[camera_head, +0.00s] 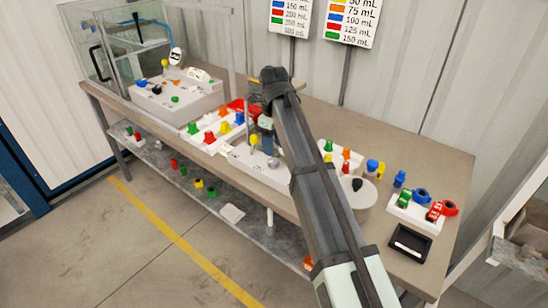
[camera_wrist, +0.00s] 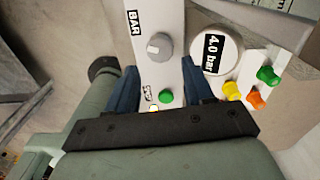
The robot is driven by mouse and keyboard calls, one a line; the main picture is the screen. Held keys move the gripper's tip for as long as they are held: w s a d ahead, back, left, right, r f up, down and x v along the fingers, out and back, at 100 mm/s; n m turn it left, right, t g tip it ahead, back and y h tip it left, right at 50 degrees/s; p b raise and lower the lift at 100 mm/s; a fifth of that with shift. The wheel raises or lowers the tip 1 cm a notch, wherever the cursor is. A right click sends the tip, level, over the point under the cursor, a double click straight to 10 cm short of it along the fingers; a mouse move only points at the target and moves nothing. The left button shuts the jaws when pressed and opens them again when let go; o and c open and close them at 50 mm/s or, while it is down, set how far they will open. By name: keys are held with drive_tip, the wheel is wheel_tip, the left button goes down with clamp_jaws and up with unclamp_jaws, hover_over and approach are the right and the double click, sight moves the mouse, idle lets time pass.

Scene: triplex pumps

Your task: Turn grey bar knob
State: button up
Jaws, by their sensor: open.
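The grey bar knob (camera_wrist: 158,46) sits on a white panel (camera_wrist: 150,12) with a black BAR label (camera_wrist: 133,23) beside it. A grey round knob, seemingly the same one, shows in the head view (camera_head: 273,163). My gripper (camera_wrist: 159,66) is open and empty in the wrist view. Its two dark blue fingers stand apart, left and right, with the knob beyond their tips and roughly between them. I cannot tell the distance from fingertips to knob. In the head view my arm hides most of the gripper.
A green button (camera_wrist: 166,96) lies between the fingers. A round gauge reading 4.0 bar (camera_wrist: 215,52) is right of the knob, close to the right finger. Yellow, green and orange parts lie farther right. A glass tank (camera_head: 105,45) stands at the table's far left.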

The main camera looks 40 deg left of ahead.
sight(274, 161)
drive_tip(key=shift+f, duration=3)
drive_tip(key=c, duration=0.8)
